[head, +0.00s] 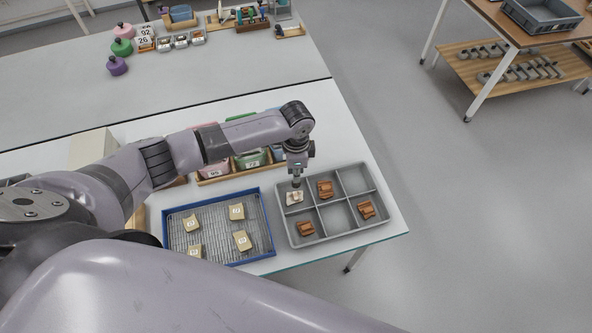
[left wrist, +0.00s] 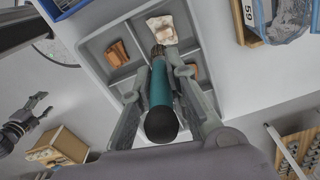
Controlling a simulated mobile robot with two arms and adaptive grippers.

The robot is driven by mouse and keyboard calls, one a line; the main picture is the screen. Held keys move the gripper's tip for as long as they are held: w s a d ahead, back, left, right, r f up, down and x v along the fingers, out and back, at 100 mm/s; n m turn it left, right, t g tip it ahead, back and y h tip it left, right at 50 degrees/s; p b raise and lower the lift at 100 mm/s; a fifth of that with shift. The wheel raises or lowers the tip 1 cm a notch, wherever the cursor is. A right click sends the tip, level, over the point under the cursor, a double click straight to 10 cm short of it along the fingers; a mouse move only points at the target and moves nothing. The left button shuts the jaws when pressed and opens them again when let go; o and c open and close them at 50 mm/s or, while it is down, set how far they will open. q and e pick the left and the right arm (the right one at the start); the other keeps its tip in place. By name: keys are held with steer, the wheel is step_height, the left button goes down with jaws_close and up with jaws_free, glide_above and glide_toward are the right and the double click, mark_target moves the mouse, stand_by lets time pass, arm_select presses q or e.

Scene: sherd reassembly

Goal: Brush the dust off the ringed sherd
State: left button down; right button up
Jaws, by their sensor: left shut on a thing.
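A pale, whitish sherd (head: 294,198) lies in the back left compartment of the grey divided tray (head: 308,240). It also shows near the top of the left wrist view (left wrist: 163,30). No ring can be made out on it. My left gripper (head: 297,181) is above this sherd, shut on a brush. The brush has a teal handle (left wrist: 160,88) and brown bristles (left wrist: 158,51), which reach the near edge of the pale sherd; whether they touch is unclear. My right gripper (left wrist: 40,106) shows small at the left of the left wrist view, its fingers apart and empty.
Brown sherds lie in the back middle (head: 325,189), front left (head: 305,229) and front right (head: 366,210) compartments. A blue-rimmed wire tray (head: 270,226) with several cream sherds stands to the left. A wooden rack (head: 214,178) of labelled items stands behind.

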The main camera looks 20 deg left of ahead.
mark_target(296, 186)
stand_by(0.6)
arm_select(q)
steer(key=shift+f+b, duration=0.3)
steer(key=shift+f, duration=0.2)
steer(key=shift+d+f+b, duration=0.1)
steer(key=shift+f+b, duration=1.3)
steer(key=shift+f, duration=1.1)
steer(key=shift+f+b, duration=0.7)
steer(key=shift+f, duration=0.4)
